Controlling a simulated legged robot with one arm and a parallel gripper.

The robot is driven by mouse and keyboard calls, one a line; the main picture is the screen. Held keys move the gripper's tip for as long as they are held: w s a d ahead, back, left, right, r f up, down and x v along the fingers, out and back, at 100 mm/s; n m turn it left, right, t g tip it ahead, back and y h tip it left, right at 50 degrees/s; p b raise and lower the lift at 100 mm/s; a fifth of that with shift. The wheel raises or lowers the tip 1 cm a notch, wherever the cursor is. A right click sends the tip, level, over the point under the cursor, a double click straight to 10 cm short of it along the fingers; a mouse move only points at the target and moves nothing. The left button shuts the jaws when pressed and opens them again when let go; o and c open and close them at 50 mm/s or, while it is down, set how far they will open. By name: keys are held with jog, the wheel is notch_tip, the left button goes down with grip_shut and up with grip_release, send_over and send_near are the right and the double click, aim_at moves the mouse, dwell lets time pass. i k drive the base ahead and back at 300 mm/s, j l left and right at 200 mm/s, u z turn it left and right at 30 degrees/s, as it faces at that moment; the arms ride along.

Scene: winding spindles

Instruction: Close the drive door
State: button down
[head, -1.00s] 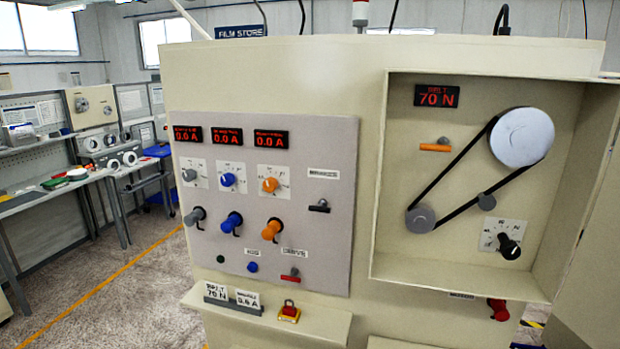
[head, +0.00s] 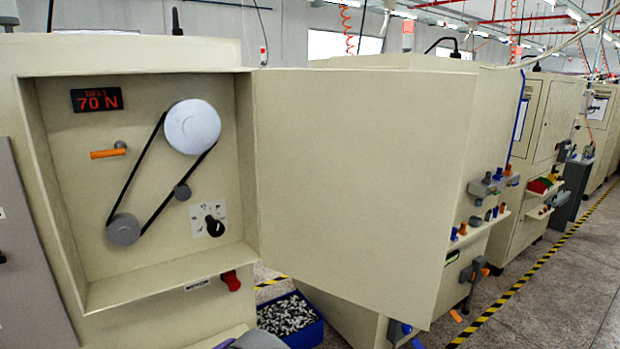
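The drive door (head: 360,175) is a large plain beige panel in the head view. It stands wide open, joined along its left edge to the right side of the drive compartment (head: 52,170). Inside the open compartment, a black belt (head: 140,170) runs around a large pale pulley (head: 193,127) and a smaller grey pulley (head: 123,229), with a small grey roller (head: 182,192) beside it. A red display (head: 97,99) reads 70 N. An orange-handled lever (head: 108,153) and a black knob (head: 214,226) also show.
A blue bin (head: 302,334) of small metal parts stands on the floor below the door. A red knob (head: 230,281) sticks out under the compartment. More beige machines (head: 535,120) stand behind the door. Open floor (head: 575,265) with a yellow-black line lies at the right.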

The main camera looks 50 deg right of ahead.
aim_at(362, 170)
jog(key=k+l+u, duration=0.15)
jog(key=l, duration=0.4)
jog(key=k+l+u, duration=0.15)
jog(key=l, duration=0.4)
jog(key=k+l+u, duration=0.15)
jog(key=k+l, duration=0.15)
jog(key=l, duration=0.2)
jog(key=k+l+u, duration=0.1)
jog(key=l, duration=0.35)
jog(key=k+l+u, duration=0.15)
jog(key=k+l, duration=0.25)
jog(key=k+l+u, duration=0.15)
jog(key=l, duration=0.35)
jog(key=k+l+z, duration=0.2)
jog(key=k+l, duration=0.05)
